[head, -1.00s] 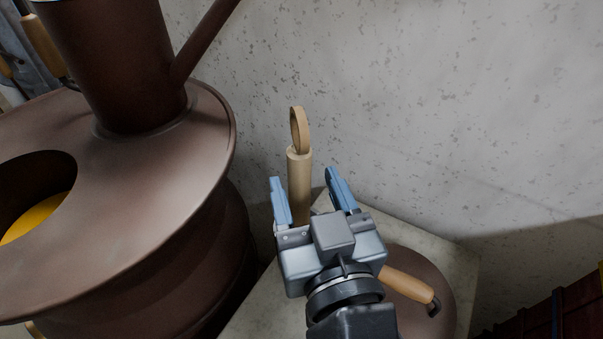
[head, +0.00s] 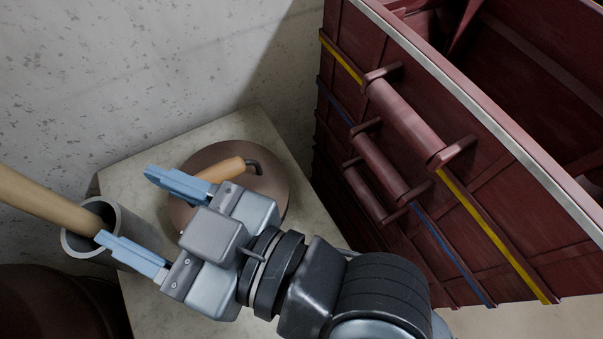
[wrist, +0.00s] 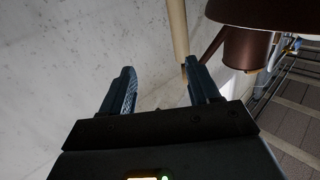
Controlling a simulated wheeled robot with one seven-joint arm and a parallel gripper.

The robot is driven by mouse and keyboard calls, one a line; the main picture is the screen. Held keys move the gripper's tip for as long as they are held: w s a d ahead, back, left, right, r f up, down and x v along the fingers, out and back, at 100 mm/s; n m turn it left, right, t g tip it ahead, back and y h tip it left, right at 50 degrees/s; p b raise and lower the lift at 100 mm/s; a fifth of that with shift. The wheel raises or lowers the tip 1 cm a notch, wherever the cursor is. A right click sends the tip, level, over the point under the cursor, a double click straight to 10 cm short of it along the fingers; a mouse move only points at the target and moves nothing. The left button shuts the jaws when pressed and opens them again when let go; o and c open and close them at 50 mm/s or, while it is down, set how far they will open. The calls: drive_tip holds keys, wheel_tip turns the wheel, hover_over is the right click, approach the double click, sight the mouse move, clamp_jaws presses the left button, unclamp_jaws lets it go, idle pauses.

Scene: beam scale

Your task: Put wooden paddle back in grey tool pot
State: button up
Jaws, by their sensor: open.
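The wooden paddle (head: 40,203) stands in the grey tool pot (head: 66,243), its lower end inside the rim. Its upper part runs out of the head view at the left. The pot stands on a pale stone slab. My gripper (head: 126,205) is open and empty, to the right of the paddle. One finger overlaps the pot's rim in the head view; I cannot tell whether it touches. In the wrist view a wooden shaft, the paddle (wrist: 178,30), shows beyond the fingertips of my gripper (wrist: 158,72), not between the fingers.
A dark red chest (head: 440,150) with handles stands at the right. A speckled wall (head: 110,60) is behind. A brown vessel (wrist: 245,50) shows in the wrist view.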

drive_tip(key=d+f+m+t+h, duration=0.4)
drive_tip(key=d+f, duration=0.1)
drive_tip(key=d, duration=0.5)
drive_tip(key=d+f+m+t+h, duration=0.3)
drive_tip(key=d+f+m+h, duration=0.15)
drive_tip(key=d, duration=0.65)
drive_tip(key=s+d+m+t+h, duration=0.1)
drive_tip(key=s+d+m+h, duration=0.3)
drive_tip(key=s+d+h, duration=0.4)
drive_tip(key=s+d, duration=0.5)
drive_tip(key=s, duration=0.1)
drive_tip(key=shift+d+f+m, duration=0.2)
drive_tip(key=shift+d+m, duration=0.15)
drive_tip(key=shift+d, duration=0.05)
